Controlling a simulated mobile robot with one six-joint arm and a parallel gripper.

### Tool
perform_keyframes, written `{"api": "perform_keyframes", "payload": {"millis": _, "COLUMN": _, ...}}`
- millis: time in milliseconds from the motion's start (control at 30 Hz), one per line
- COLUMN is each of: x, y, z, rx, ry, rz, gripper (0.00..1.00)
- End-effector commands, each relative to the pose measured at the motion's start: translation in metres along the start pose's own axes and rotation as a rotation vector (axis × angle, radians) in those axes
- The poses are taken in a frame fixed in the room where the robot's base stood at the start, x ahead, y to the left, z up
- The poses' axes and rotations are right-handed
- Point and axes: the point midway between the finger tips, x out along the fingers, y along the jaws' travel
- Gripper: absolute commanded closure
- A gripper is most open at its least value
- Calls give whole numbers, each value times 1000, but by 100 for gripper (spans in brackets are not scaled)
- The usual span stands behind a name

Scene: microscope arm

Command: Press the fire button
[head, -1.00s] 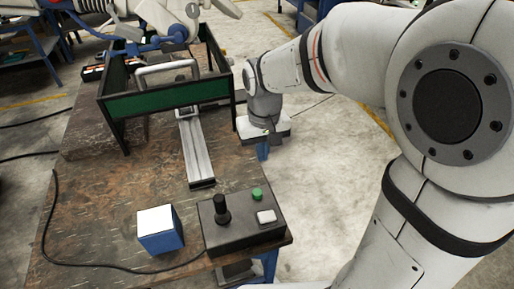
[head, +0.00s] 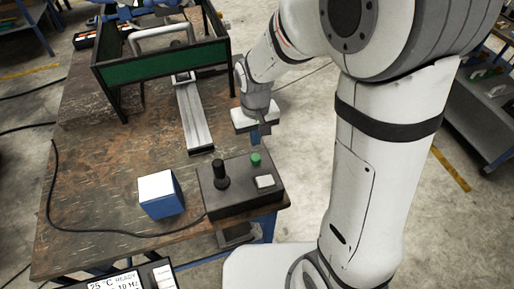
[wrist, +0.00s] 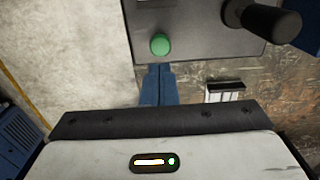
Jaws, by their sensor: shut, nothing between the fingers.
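A dark control box (head: 240,197) stands at the near right corner of the worktable. I cannot tell by label which button is the fire button. My gripper (head: 262,140) is just beyond the box's far edge, near the green button, its blue fingers shut and empty. In the wrist view the closed fingertips (wrist: 158,68) point at the green button (wrist: 160,44), with a small gap in the picture. The white button is out of the wrist view.
A blue-and-white cube (head: 161,195) sits left of the box, with a black cable nearby. A metal rail (head: 194,118) runs to a green-panelled frame (head: 160,67) behind. A display (head: 122,284) shows at the bottom edge. Floor is open right of the table.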

Motion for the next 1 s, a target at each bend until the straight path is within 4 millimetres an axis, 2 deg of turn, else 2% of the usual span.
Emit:
{"api": "perform_keyframes", "payload": {"millis": 100, "x": 25, "y": 0, "z": 1, "rx": 0, "ry": -5, "rz": 0, "gripper": 100}}
{"api": "perform_keyframes", "payload": {"millis": 333, "x": 52, "y": 0, "z": 0, "rx": 1, "ry": -2, "rz": 0, "gripper": 100}}
{"api": "perform_keyframes", "payload": {"millis": 500, "x": 60, "y": 0, "z": 0, "rx": 1, "ry": 0, "rz": 0, "gripper": 100}}
{"api": "perform_keyframes", "payload": {"millis": 867, "x": 62, "y": 1, "z": 0, "rx": 2, "ry": 1, "rz": 0, "gripper": 100}}
{"api": "perform_keyframes", "payload": {"millis": 1000, "x": 72, "y": 1, "z": 0, "rx": 2, "ry": 1, "rz": 0, "gripper": 100}}
